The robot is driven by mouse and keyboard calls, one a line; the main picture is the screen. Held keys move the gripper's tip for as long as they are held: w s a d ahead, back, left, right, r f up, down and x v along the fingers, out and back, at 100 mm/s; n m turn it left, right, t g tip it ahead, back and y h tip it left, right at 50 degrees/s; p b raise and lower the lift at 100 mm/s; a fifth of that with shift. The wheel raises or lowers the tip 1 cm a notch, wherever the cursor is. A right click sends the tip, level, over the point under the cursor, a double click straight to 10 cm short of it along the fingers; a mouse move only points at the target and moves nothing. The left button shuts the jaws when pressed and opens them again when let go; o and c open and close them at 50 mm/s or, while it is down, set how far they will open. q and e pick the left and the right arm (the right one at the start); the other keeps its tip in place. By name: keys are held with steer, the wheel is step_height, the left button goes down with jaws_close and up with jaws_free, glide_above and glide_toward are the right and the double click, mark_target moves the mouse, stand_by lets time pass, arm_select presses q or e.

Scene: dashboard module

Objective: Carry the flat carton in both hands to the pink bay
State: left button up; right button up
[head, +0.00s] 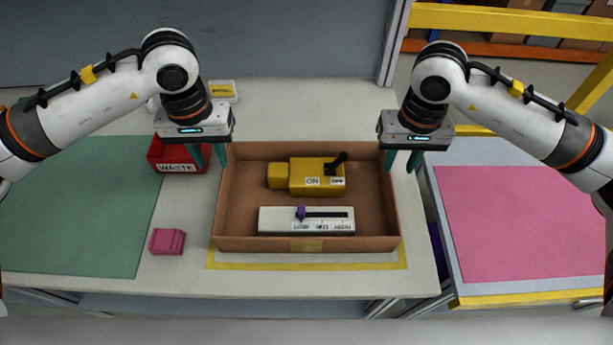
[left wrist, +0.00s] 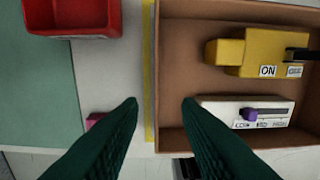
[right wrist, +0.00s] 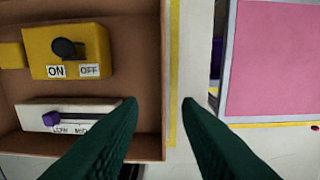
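The flat carton (head: 305,244) is an open brown box on the table's middle, lying on a yellow-outlined area. Inside are a yellow ON/OFF switch box (head: 316,176) and a white slider module (head: 306,220) with a purple knob. My left gripper (head: 208,158) is open at the carton's left side; in the left wrist view the left wall (left wrist: 157,75) lies between its fingertips. My right gripper (head: 402,162) is open at the right side; in the right wrist view the right wall (right wrist: 166,80) lies between its fingertips. Fingertip depth is unclear. The pink bay (head: 525,225) is an empty pink mat on the right.
A red bin (head: 178,158) and a pink block (head: 167,242) sit left of the carton, beside a green mat (head: 75,205). A small yellow-and-white tray (head: 222,91) stands behind. A gap with purple in it (head: 436,250) separates the table from the pink bay's stand.

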mark_target(221, 184)
arm_select(q)
steer(key=shift+a, duration=0.2)
arm_select(e)
steer(key=shift+d, duration=0.2)
arm_select(q)
steer(key=shift+f, duration=0.1)
arm_select(e)
steer(key=shift+f, duration=0.1)
